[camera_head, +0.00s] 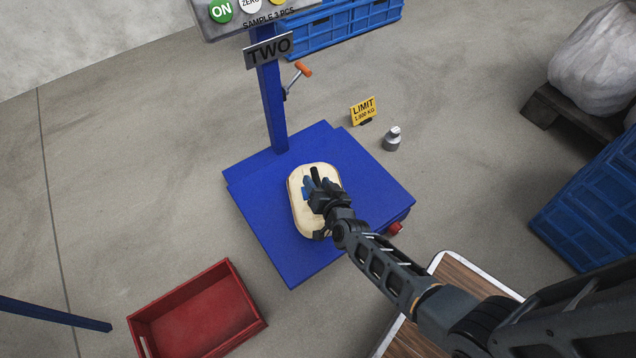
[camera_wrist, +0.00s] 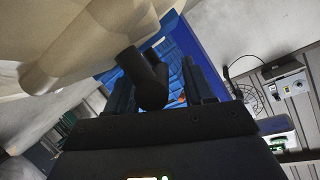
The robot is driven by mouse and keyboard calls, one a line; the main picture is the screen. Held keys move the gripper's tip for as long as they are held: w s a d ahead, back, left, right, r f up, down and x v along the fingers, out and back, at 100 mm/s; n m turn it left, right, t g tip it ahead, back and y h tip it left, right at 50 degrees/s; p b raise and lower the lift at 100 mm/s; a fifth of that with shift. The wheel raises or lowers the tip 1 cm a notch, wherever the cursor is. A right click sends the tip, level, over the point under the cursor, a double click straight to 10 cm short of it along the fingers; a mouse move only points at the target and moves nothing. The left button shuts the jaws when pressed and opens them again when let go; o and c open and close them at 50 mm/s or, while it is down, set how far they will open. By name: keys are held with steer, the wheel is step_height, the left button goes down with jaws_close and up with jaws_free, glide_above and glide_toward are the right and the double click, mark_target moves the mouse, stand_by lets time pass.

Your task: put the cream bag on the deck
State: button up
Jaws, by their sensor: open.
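The cream bag (camera_head: 303,214) lies on the blue deck (camera_head: 374,187) of the scale marked TWO, near the middle of the deck. My gripper (camera_head: 313,184) is over the bag and hides part of its top. In the wrist view the bag (camera_wrist: 85,42) fills the upper left, close beside the fingers. My gripper (camera_wrist: 160,85) is open there, with a dark rounded piece between its fingers; I cannot tell what that piece is. Whether the fingers touch the bag is unclear.
A blue post (camera_head: 271,105) with the TWO sign rises at the deck's far corner. A yellow LIMIT sign (camera_head: 363,110) and a metal weight (camera_head: 392,139) stand right of it. A red crate (camera_head: 197,312) is at lower left, a wood-topped table (camera_head: 412,340) at lower right.

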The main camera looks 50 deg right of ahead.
steer(key=p+v, duration=0.4)
steer(key=v, duration=0.8)
steer(key=shift+a, duration=0.1)
steer(key=s+a+r+n+t+y, duration=0.1)
steer(key=s+a+r+n+y, duration=0.15)
steer(key=s+a+r, duration=0.45)
steer(key=s+a+r+n+y, duration=0.1)
steer(key=s+r+n, duration=0.2)
steer(key=r, duration=0.6)
steer(key=s+a+r+n+t+y, duration=0.1)
steer(key=s+a+r+n, duration=0.1)
steer(key=s+r, duration=0.4)
steer(key=s+a+r+n+y, duration=0.2)
steer(key=s+r, duration=0.3)
steer(key=r, duration=0.8)
steer(key=shift+s+n, duration=0.35)
steer(key=shift+n, duration=0.5)
step_height(320, 180, up, 28)
steer(key=p, duration=2.8)
